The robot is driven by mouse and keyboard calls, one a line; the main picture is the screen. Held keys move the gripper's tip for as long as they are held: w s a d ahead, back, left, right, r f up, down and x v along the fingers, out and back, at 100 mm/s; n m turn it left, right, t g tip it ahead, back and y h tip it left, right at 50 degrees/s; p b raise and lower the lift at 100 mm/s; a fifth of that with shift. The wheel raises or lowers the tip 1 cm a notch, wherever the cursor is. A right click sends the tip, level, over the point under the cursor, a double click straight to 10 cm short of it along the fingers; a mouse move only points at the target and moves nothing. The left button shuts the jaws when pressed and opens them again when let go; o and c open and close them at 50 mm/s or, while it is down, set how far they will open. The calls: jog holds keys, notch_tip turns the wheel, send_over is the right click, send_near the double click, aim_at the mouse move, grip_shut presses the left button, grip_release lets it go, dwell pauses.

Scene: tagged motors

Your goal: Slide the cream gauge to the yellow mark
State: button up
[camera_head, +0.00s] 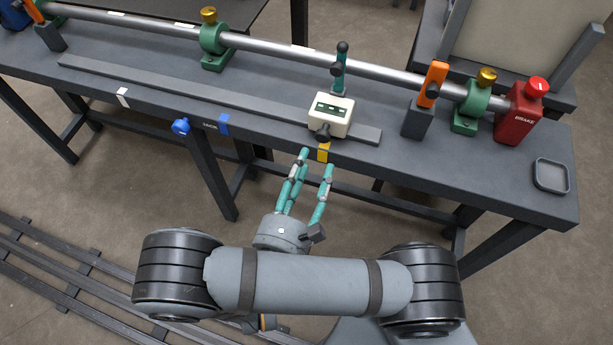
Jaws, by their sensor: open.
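The cream gauge (330,116) sits on the dark flat rail (215,95) along the bench, toward the rail's right end. It has a dark display on top, a dark knob at its front and a teal post behind it. The yellow mark (323,152) is on the bench's front edge, just in front of the gauge and slightly left of its middle. My gripper (317,158) is open and empty, its teal fingers pointing at the bench edge near the yellow mark. It appears apart from the gauge.
A steel shaft (275,45) runs behind the gauge through green bearings (212,45). An orange-topped block (418,118), red brake (517,112) and small tray (551,175) stand to the right.

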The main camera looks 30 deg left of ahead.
aim_at(316, 136)
jog(key=shift+v, duration=1.2)
jog(key=x, duration=1.2)
jog(key=shift+a, duration=0.1)
jog(key=shift+s+a+f, duration=0.1)
jog(key=shift+s+a, duration=0.15)
jog(key=shift+a, duration=0.55)
jog(key=shift+d, duration=0.2)
jog(key=shift+r, duration=0.2)
